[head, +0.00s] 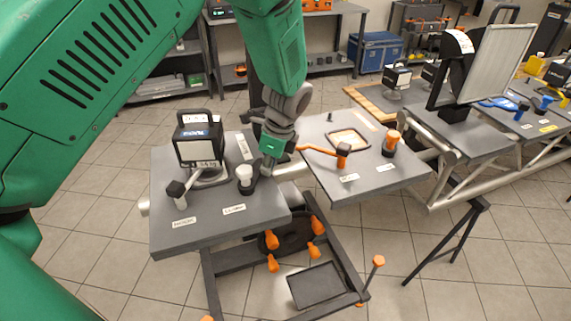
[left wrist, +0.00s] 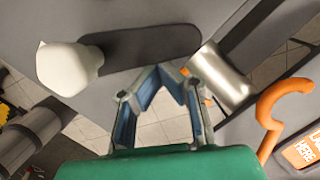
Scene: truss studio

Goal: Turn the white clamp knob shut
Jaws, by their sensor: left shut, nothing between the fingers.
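The white clamp knob (head: 245,174) stands on a dark base near the right edge of the left grey table top. It also shows in the left wrist view (left wrist: 66,68), at the upper left, beside a dark rounded bar (left wrist: 155,46). My left gripper (head: 267,168) is just right of the knob in the head view, pointing down, apart from it as far as I can tell. In the left wrist view its fingers (left wrist: 165,72) come together at the tips with nothing between them, and the knob lies to their left. My right gripper is not in view.
A black lamp (head: 198,140) and a dark-headed post (head: 177,190) stand left of the knob. A metal tube (left wrist: 222,75) lies close right of my fingers. An orange hooked handle (head: 320,151) sits on the neighbouring table top (head: 375,190). A gap separates the tops.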

